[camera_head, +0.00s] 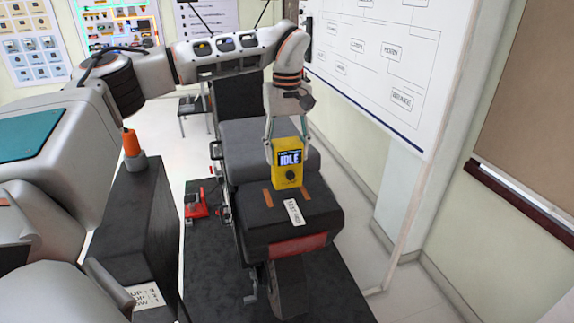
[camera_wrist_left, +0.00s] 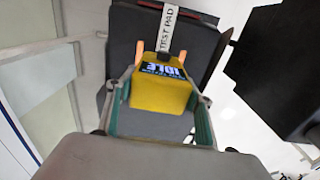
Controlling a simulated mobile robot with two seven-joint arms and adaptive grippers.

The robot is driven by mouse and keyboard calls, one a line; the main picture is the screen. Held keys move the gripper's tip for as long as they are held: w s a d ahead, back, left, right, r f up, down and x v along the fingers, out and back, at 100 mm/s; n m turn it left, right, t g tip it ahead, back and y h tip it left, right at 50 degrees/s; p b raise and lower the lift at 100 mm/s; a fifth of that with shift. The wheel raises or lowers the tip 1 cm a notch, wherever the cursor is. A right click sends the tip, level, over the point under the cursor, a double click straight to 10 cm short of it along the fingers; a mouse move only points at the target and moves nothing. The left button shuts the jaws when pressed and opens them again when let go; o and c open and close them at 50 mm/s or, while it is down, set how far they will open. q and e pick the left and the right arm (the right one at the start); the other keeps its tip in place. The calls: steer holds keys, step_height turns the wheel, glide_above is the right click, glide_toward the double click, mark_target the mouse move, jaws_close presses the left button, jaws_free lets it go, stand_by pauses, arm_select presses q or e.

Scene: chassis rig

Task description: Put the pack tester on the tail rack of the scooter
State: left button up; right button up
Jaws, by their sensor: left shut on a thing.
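The pack tester (camera_head: 290,174) is a yellow box with a dark screen reading IDLE. My left gripper (camera_head: 287,146) comes down from above and is shut on it, one finger on each side. In the left wrist view the pack tester (camera_wrist_left: 160,94) sits upright between the fingers. The scooter's tail rack (camera_head: 325,208) is a dark flat top with two orange strips and a white TEST PAD label (camera_head: 294,211). The tester's base is at the strips; I cannot tell whether it touches the rack. My right gripper is not in view.
The scooter seat (camera_head: 250,137) lies behind the rack. A dark cabinet with an orange cone-like object (camera_head: 133,147) stands at left. A red device (camera_head: 196,203) is on the dark mat. A whiteboard (camera_head: 385,55) and wall bound the right side.

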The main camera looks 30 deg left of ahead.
mark_target(287, 165)
arm_select(q)
steer(key=shift+f, duration=2)
steer(key=shift+f, duration=0.1)
steer(key=o, duration=1.3)
step_height(287, 165, up, 12)
steer(key=shift+r, duration=0.1)
